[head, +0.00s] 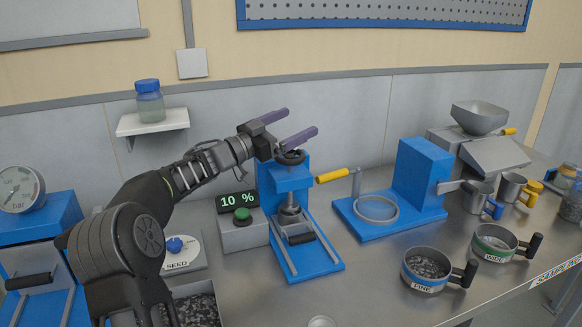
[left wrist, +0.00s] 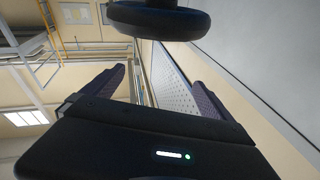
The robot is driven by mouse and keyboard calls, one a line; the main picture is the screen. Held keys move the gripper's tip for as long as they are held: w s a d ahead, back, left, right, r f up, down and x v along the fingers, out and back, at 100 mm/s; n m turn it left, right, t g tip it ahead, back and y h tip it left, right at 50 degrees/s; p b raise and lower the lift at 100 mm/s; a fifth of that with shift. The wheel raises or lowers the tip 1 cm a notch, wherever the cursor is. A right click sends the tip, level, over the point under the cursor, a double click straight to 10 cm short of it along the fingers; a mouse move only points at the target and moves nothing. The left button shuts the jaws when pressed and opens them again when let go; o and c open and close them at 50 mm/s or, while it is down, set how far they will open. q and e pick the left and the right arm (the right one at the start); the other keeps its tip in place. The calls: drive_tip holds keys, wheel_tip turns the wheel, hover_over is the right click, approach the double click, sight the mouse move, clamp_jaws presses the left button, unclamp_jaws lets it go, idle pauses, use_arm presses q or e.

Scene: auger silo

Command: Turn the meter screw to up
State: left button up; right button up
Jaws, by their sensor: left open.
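No part is labelled as the meter screw, so I cannot tell for sure which one it is. A black handwheel (head: 291,157) sits on top of a blue press-like frame (head: 286,181) with a vertical metal shaft below it. My left gripper (head: 301,121) is open and empty, its purple fingers apart and pointing right. It is just above the handwheel, and its wrist partly overlaps the wheel in the head view. A dark round rim, apparently the handwheel (left wrist: 160,20), crosses the top of the left wrist view, outside the fingers (left wrist: 155,72). My right gripper is not in view.
A display (head: 238,201) reads 10 % above a green button (head: 242,215). A blue knob (head: 174,244) is on a SEED dial. A yellow handle (head: 331,175) juts out right of the frame. A blue stand (head: 423,180) and cups labelled FINE (head: 424,286) and WIDE (head: 494,259) are further right.

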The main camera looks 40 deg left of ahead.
sight(294, 150)
use_arm(q)
drive_tip(key=n+y+b, duration=0.1)
drive_tip(key=y, duration=0.1)
drive_tip(key=s+f+n+y+b, duration=0.1)
drive_tip(key=n+y+b, duration=0.1)
drive_tip(key=d+f+n+t+y+b, duration=0.1)
drive_tip(key=y+b, duration=0.1)
drive_tip(key=y, duration=0.1)
drive_tip(key=shift+s+d, duration=0.1)
drive_tip(key=shift+s, duration=0.3)
drive_tip(key=s+f+n+g+y+b, duration=0.1)
drive_tip(key=s+f+n+y, duration=0.1)
drive_tip(key=s+f+n+g+y+b, duration=0.1)
drive_tip(key=s+f+y, duration=0.1)
drive_tip(key=f, duration=0.1)
drive_tip(key=shift+s+d+n+b, duration=0.2)
drive_tip(key=shift+s+n+b, duration=0.05)
drive_tip(key=shift+n+b, duration=0.15)
drive_tip(key=shift+s+f, duration=0.2)
drive_tip(key=shift+f, duration=0.05)
drive_tip(key=shift+g, duration=0.3)
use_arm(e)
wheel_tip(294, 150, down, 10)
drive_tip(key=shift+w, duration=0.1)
use_arm(q)
drive_tip(key=x, duration=0.8)
drive_tip(key=shift+r, duration=0.1)
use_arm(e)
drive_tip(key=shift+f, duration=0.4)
